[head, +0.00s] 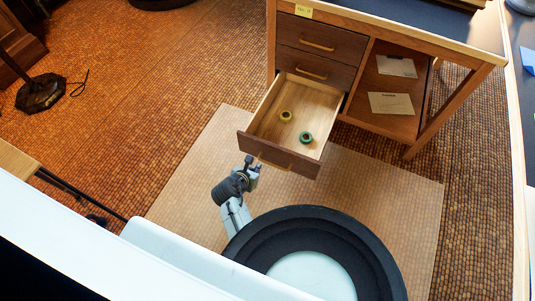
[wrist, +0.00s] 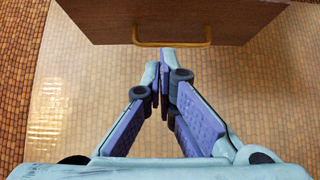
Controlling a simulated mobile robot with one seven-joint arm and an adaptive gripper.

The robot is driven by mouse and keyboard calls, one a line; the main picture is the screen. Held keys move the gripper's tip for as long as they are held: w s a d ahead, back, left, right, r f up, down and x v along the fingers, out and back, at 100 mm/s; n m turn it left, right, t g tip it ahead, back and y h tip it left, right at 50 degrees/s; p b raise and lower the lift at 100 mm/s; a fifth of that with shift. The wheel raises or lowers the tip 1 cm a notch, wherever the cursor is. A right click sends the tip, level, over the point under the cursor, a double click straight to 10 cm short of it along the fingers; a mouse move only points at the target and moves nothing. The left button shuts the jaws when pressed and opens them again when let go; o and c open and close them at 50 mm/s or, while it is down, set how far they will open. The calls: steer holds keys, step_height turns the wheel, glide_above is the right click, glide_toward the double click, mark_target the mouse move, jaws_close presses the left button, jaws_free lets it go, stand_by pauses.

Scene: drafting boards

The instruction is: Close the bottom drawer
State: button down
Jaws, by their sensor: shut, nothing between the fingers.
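The bottom drawer (head: 278,152) is pulled well out of the desk. Its dark wooden front faces me and carries a brass-coloured bar handle (head: 272,164). Two small rings, one yellow (head: 286,115) and one green (head: 306,137), lie inside it. My gripper (head: 253,169) is close to the drawer front, near the left part of the handle in the head view. In the wrist view my gripper (wrist: 165,55) is shut and empty, its tips just below the handle (wrist: 172,38) and the drawer front (wrist: 185,15). I cannot tell whether the tips touch the handle.
Two upper drawers (head: 318,48) of the desk are shut. Open shelves to their right hold papers (head: 391,104). A clear floor mat (head: 390,185) lies under the drawer. A dark lamp base (head: 42,93) stands at far left. Floor left of the drawer is free.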

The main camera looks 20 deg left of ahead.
steer(key=x, duration=0.4)
steer(key=w+r+x, duration=0.1)
steer(key=x, duration=0.3)
steer(key=w+r+x, duration=0.1)
steer(key=x, duration=0.3)
steer(key=shift+w, duration=0.2)
